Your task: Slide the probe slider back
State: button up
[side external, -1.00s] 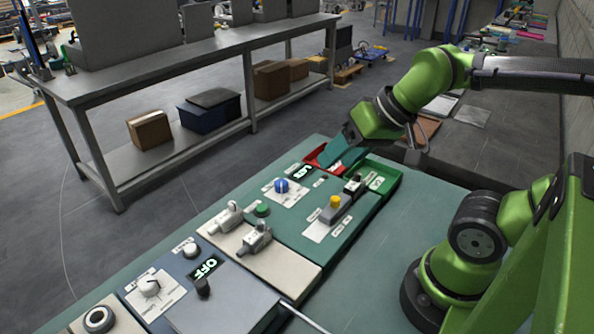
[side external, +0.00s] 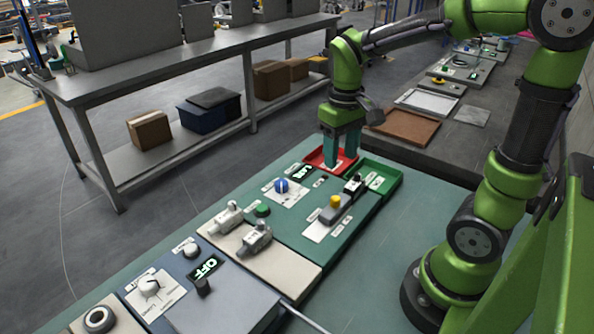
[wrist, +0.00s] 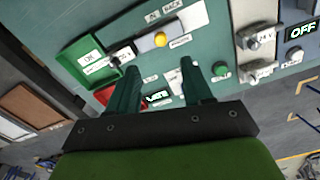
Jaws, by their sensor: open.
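The slider with a yellow knob (side external: 335,202) sits on a grey block on a white plate (side external: 318,231) on the green panel. In the wrist view its yellow knob (wrist: 160,40) shows near a label reading BACK. I take this to be the probe slider, though its label is too small to be sure. My gripper (side external: 342,162) points down over the red tray, behind the slider, and is apart from the knob. In the wrist view its two teal fingers (wrist: 160,82) are spread with nothing between them but the panel behind.
The red tray (side external: 318,160) and green tray (side external: 392,186) lie at the panel's far end. A black-handled part (side external: 354,184) stands between slider and green tray. A blue knob (side external: 281,186), green button (side external: 262,210) and grey toggles (side external: 256,240) are nearby.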

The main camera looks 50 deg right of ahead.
aim_at(337, 199)
notch_tip(337, 199, down, 12)
jog(key=shift+r, duration=0.15)
jog(key=shift+c, duration=0.3)
grip_shut()
